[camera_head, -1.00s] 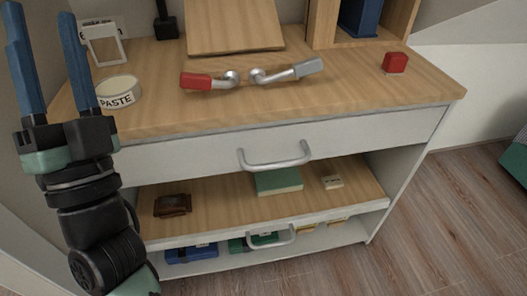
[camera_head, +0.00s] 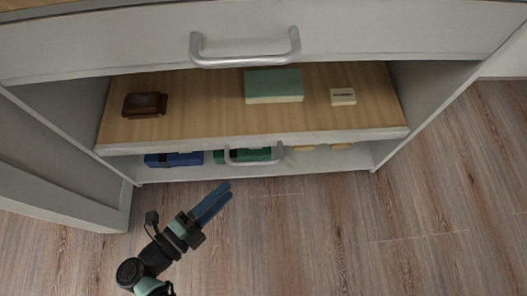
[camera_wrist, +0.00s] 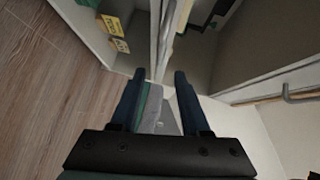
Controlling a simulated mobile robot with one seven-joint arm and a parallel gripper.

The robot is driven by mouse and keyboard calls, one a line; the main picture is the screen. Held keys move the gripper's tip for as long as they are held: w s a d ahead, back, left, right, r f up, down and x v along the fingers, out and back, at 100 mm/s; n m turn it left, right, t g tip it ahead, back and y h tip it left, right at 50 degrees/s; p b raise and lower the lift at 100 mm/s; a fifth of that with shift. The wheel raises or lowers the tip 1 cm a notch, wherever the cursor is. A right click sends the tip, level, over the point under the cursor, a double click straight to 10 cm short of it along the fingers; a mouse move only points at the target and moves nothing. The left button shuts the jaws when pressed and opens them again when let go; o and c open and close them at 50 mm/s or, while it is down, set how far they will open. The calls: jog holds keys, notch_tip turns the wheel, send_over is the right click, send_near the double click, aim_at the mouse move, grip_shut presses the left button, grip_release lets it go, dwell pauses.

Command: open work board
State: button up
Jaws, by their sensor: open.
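A wooden board (camera_head: 215,116) with a pale front edge lies under the upper drawer. A metal bar handle (camera_head: 253,155) shows at its front, just below the edge; I cannot tell exactly where it is fixed. My gripper (camera_head: 224,190) has blue fingers, is low over the floor in front of the unit and points up and right toward the handle, apart from it. In the wrist view, the two fingers (camera_wrist: 158,75) are spread, with nothing clearly held between them.
The upper drawer (camera_head: 120,42) has its own handle (camera_head: 245,48). Floor in front is clear.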

aim_at(255, 163)
jog(key=b+x, duration=0.4)
jog(key=x, duration=0.7)
jog(key=shift+w+d, duration=0.15)
jog(key=shift+w, duration=0.05)
grip_shut()
dwell(1.0)
